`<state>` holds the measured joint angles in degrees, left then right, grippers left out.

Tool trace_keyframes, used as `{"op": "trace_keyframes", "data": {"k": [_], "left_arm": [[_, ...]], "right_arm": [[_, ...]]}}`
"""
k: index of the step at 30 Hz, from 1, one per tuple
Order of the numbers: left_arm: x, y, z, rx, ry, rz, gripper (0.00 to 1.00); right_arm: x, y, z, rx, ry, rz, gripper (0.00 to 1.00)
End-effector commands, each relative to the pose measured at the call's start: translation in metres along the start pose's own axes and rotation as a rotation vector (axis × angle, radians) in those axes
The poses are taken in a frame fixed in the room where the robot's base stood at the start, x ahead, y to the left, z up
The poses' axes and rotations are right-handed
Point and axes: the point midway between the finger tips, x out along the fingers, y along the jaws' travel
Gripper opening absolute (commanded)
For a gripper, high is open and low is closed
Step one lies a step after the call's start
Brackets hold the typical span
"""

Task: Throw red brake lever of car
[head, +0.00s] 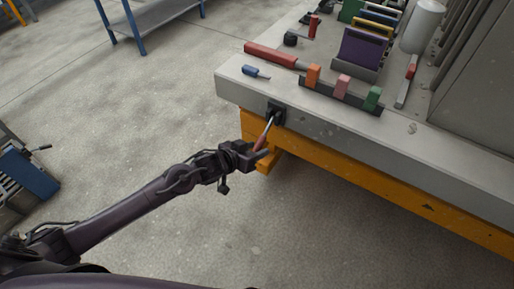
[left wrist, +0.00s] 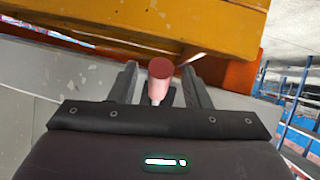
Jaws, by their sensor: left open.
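The red brake lever (head: 261,140) sticks out from a black mount (head: 277,112) on the side of the grey car (head: 340,125). It has a metal shaft and a red handle. My left gripper (head: 259,154) is at the handle end of the lever, with its fingers open around the handle. In the left wrist view the round red handle end (left wrist: 160,69) shows between the two open dark fingers of the left gripper (left wrist: 164,85). I cannot tell whether either finger touches it. My right gripper is not in view.
An orange beam (head: 400,190) runs under the car's grey edge. On top are a red-handled tool (head: 270,55), a rack with orange, pink and green blocks (head: 342,92), and a white cylinder (head: 423,25). A blue-legged bench (head: 150,18) stands at the back. Open floor lies left.

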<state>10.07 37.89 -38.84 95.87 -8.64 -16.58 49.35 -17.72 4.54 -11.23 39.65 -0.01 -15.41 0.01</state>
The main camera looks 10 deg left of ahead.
Motion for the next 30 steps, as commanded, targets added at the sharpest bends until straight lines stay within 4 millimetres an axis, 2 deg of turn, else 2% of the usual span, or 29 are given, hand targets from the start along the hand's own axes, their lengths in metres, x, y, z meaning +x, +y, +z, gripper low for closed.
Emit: {"op": "trace_keyframes", "data": {"k": [6, 12, 30], "left_arm": [[-0.040, 0.000, 0.001, 0.002, -0.004, 0.000, 0.43], [-0.062, 0.000, 0.001, 0.001, -0.003, 0.000, 0.43], [-0.065, 0.000, 0.001, 0.001, -0.002, 0.000, 0.43]], "right_arm": [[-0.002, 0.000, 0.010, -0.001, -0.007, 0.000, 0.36], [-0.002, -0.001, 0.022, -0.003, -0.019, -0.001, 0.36], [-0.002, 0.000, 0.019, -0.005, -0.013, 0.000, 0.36]]}}
